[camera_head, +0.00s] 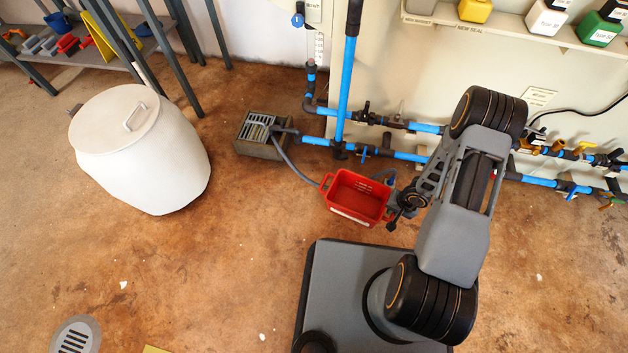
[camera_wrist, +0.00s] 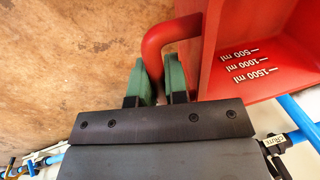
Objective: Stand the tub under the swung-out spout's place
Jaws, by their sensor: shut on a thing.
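The red tub (camera_head: 345,206) is upright in the head view, just beyond my base and in front of the blue pipes. Its red side handle (camera_wrist: 154,42) and white volume marks show in the wrist view, with the red wall (camera_wrist: 225,55) to the right. My gripper (camera_wrist: 160,78) is shut on this handle with green finger pads on either side. In the head view my gripper (camera_head: 396,210) is at the tub's right end. I cannot tell whether the tub touches the floor. A grey pipe end (camera_head: 388,178) shows behind the tub; I cannot tell whether it is the spout.
A grey hose (camera_head: 295,170) runs from a grated floor box (camera_head: 262,150) toward the tub's left end. Blue pipes (camera_head: 408,156) with valves line the wall. A large white lidded drum (camera_head: 165,160) stands left. Floor between drum and tub is mostly clear.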

